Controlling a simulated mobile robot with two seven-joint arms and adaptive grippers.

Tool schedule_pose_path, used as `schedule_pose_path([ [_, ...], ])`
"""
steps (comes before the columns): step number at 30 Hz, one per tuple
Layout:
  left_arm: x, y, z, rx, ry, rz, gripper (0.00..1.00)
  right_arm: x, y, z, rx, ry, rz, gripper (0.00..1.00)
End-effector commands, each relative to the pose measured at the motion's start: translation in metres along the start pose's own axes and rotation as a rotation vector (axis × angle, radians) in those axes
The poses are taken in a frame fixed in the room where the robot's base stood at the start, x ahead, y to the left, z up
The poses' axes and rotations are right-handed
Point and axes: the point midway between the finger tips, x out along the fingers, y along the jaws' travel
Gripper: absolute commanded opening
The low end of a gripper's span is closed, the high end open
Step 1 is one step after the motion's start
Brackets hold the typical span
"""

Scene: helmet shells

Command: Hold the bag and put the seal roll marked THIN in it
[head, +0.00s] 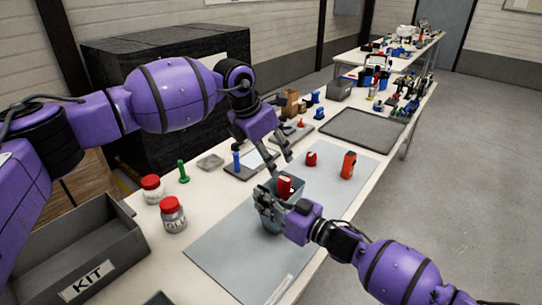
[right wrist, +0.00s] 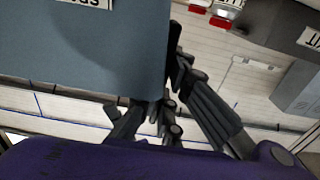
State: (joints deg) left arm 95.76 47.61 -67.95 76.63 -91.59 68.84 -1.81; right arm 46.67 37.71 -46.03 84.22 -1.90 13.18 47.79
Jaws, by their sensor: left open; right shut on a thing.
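The blue-grey bag (head: 268,220) stands over the grey mat, and its side fills the upper left of the right wrist view (right wrist: 80,60), with part of an upside-down label. My right gripper (head: 272,202) is shut on the bag's rim. A red roll with a white mark (head: 285,186) shows at the bag's mouth; how deep it sits is hidden. My left gripper (head: 281,164) is open just above that roll, pointing down, with nothing between its fingers. Another red roll (head: 311,159) and an orange-red roll (head: 348,165) are on the mat beyond the bag. I cannot read THIN on any roll.
The grey mat (head: 225,250) is clear at the front left. A grey KIT bin (head: 120,262) and two red-lidded jars (head: 173,215) (head: 153,189) stand at left. A green piece (head: 183,171) and a blue peg on a board (head: 237,160) stand behind. A dark tray (head: 362,130) lies farther back.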

Motion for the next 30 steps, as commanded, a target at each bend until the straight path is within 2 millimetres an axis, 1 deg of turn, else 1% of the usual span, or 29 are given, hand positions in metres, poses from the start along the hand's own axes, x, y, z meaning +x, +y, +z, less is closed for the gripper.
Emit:
schedule_pose_path([
  [3, 0.000, 0.000, 0.000, 0.000, 0.000, 0.000, 0.51, 0.000, 0.000, 0.000, 0.000, 0.000, 0.000, 0.00],
  [4, 0.000, 0.000, 0.000, 0.000, 0.000, 0.000, 0.51, 0.000, 0.000, 0.000, 0.000, 0.000, 0.000, 0.09],
  [8, 0.000, 0.000, 0.000, 0.000, 0.000, 0.000, 0.51, 0.000, 0.000, 0.000, 0.000, 0.000, 0.000, 0.26],
  [17, 0.000, 0.000, 0.000, 0.000, 0.000, 0.000, 0.51, 0.000, 0.000, 0.000, 0.000, 0.000, 0.000, 0.27],
  [20, 0.000, 0.000, 0.000, 0.000, 0.000, 0.000, 0.51, -0.006, 0.001, 0.001, 0.000, -0.001, 0.001, 0.27],
  [23, 0.001, 0.000, 0.000, 0.000, 0.000, 0.000, 0.51, -0.019, 0.001, 0.001, 0.000, -0.002, 0.002, 0.27],
  [30, 0.000, 0.000, 0.000, 0.000, 0.000, 0.000, 0.51, -0.070, 0.001, 0.001, -0.001, -0.004, 0.002, 0.27],
])
